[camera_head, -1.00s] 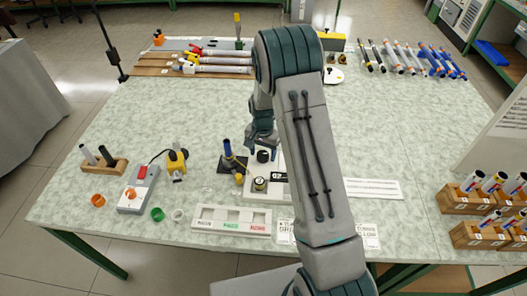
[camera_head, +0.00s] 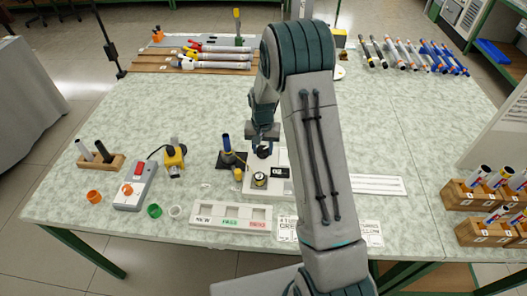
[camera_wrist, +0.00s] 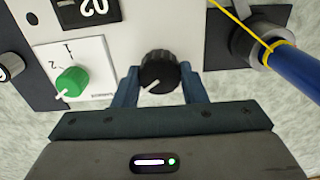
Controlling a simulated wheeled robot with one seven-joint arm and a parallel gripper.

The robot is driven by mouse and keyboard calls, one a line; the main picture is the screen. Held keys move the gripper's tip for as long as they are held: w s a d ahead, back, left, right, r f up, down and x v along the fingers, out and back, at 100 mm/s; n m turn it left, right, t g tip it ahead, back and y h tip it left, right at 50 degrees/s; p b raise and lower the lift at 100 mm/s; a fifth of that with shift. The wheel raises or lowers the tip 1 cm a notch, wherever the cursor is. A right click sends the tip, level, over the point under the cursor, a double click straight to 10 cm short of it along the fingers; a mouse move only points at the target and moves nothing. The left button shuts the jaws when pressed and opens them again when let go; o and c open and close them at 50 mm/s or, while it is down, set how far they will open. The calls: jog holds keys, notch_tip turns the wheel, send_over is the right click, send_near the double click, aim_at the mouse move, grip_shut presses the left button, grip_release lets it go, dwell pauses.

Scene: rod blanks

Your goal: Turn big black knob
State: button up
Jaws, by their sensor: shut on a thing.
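The big black knob (camera_wrist: 159,72) is ridged, with a white pointer line toward the lower left in the wrist view. My gripper (camera_wrist: 160,88) has one finger on each side of it and is shut on it. In the head view my gripper (camera_head: 263,133) is low over the panel (camera_head: 253,188), and the knob (camera_head: 264,151) shows just below it. A green knob (camera_wrist: 72,81) with a white pointer sits on a plate marked 1 and 2, left of the black knob in the wrist view. My arm hides it in the head view.
A blue rod (camera_head: 227,144) stands in a dark holder close left of my gripper. A display (camera_head: 280,172) and a round black part (camera_head: 260,180) are on the panel's near side. A labelled tray (camera_head: 231,216) lies in front.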

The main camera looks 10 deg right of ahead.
aim_at(263, 149)
jog(key=shift+n, duration=0.3)
jog(key=o, duration=1)
notch_tip(263, 149, up, 14)
jog(key=b, duration=0.1)
jog(key=shift+f, duration=0.1)
